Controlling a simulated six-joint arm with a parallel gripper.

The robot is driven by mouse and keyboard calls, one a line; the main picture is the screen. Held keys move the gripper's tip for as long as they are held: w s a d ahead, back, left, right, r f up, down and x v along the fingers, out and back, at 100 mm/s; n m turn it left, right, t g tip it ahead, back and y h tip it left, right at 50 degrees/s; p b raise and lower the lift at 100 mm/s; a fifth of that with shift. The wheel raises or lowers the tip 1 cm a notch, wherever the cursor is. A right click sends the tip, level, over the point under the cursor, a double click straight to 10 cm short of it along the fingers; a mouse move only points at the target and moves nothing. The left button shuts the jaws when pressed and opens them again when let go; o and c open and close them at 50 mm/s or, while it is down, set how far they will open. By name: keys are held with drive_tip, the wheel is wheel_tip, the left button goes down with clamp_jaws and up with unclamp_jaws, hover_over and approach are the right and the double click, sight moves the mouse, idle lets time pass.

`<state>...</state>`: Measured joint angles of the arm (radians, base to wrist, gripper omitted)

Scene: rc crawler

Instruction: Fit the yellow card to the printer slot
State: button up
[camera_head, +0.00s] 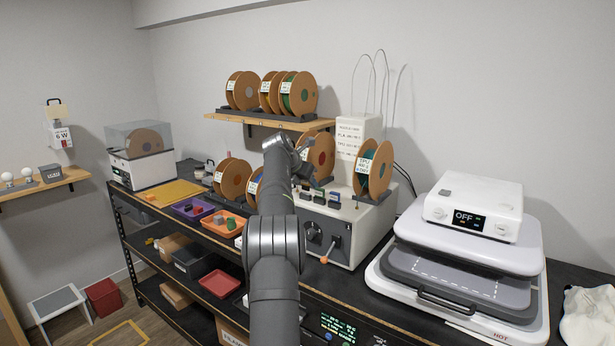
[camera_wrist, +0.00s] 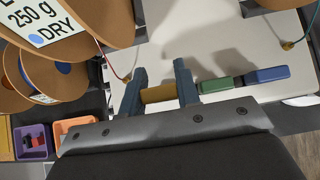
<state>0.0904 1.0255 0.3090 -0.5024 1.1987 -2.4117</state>
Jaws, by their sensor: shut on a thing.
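In the wrist view my gripper (camera_wrist: 160,84) is shut on the yellow card (camera_wrist: 158,94), a dull yellow piece between its two blue fingers. The pale printer top (camera_wrist: 215,45) lies under and behind them. A green card (camera_wrist: 221,84) and a blue card (camera_wrist: 267,75) stand in a row to the right of the fingers. In the head view my gripper (camera_head: 303,172) is over the left part of the printer (camera_head: 350,232), partly hidden by my arm. I cannot tell whether the yellow card touches the slot.
Large filament spools (camera_head: 374,170) stand on and around the printer, close to my gripper. A spool (camera_wrist: 75,25) fills the upper left of the wrist view. Purple (camera_head: 190,209) and orange (camera_head: 222,224) trays are at the left. A heat press (camera_head: 455,262) stands at the right.

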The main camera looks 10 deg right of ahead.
drive_tip(key=shift+f, duration=0.25)
drive_tip(key=shift+f, duration=0.6)
drive_tip(key=o, duration=0.7)
drive_tip(key=shift+c, duration=0.2)
drive_tip(key=shift+r, duration=0.1)
drive_tip(key=shift+r, duration=0.55)
drive_tip(key=v, duration=1.2)
